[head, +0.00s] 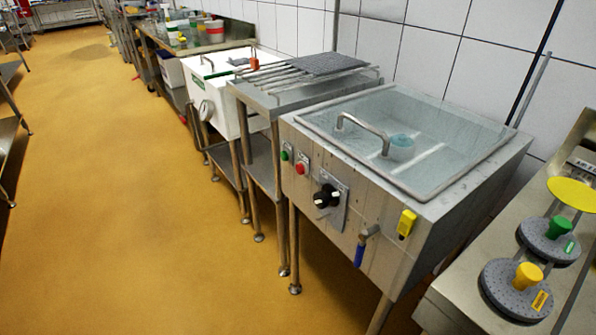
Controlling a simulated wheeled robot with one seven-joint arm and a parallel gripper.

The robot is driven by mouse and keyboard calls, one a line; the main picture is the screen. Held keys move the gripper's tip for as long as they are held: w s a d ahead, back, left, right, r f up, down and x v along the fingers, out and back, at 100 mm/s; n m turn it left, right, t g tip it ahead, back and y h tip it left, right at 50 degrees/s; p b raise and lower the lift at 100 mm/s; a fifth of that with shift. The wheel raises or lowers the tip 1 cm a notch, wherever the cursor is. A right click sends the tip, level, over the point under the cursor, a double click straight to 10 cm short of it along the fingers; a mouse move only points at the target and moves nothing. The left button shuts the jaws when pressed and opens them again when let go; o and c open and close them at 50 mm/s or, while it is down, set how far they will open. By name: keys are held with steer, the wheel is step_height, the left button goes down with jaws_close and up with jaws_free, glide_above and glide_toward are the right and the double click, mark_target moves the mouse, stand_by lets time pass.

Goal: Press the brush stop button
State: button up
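A steel wash tank (376,221) with a clear lid stands at the centre right. On its front panel are a round green button (285,155) and, just right of it, a round red button (301,169). Small labels beside the buttons are too small to read. No brush can be made out clearly. My gripper is not in view.
Right of the buttons are a black knob (327,196), a blue-handled valve (362,248) and a yellow tag (406,223). A steel stand (268,103) adjoins on the left. A counter (455,290) holds grey discs with coloured knobs. The yellow floor (130,200) is clear in front.

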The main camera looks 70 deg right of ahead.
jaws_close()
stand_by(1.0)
